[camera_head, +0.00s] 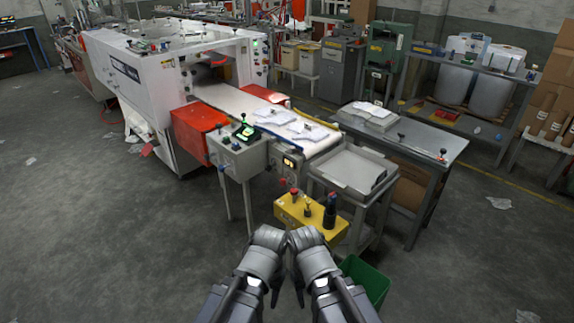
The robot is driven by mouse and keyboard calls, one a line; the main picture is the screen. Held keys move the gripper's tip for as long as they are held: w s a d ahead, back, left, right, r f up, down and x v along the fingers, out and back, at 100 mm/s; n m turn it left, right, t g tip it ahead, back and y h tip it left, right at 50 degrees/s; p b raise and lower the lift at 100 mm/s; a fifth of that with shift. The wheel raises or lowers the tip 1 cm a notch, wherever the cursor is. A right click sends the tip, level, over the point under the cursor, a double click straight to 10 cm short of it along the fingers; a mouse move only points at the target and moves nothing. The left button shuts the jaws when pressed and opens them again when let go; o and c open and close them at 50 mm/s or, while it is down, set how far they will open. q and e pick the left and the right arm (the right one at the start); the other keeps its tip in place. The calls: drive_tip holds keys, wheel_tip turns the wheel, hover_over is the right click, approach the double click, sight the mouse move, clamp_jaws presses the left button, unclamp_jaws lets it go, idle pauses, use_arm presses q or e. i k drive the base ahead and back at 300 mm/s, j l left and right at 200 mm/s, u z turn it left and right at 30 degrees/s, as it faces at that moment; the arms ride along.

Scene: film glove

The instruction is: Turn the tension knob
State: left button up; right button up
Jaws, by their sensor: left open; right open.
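Several knobs are in view, and I cannot tell which is the tension knob. A grey control box (236,158) at the front of the machine carries a green-lit panel (244,132) and small dark knobs. Beside it, a smaller grey box has a lit display (290,162). A yellow box (311,225) below carries a red knob (295,194) and a black upright part (330,212). My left gripper (277,290) and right gripper (300,290) are side by side at the bottom centre, in front of the yellow box, open and apart from every knob. Their fingers are small and partly hidden.
A white machine (135,85) with a conveyor (235,102) carries white packs (305,132). A grey tray (352,170) stands on a stand to the right, before a metal table (430,138). A green bin (365,279) is beside my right arm. Floor at left is mostly clear.

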sight(282, 182)
drive_tip(key=i+j+z, duration=0.1)
drive_tip(key=j, duration=0.25)
drive_tip(key=i+j, duration=0.25)
drive_tip(key=j, duration=0.15)
drive_tip(key=i+j+z, duration=0.15)
drive_tip(key=j, duration=0.2)
drive_tip(key=i+j, duration=0.15)
drive_tip(key=j, duration=0.25)
drive_tip(key=z, duration=0.05)
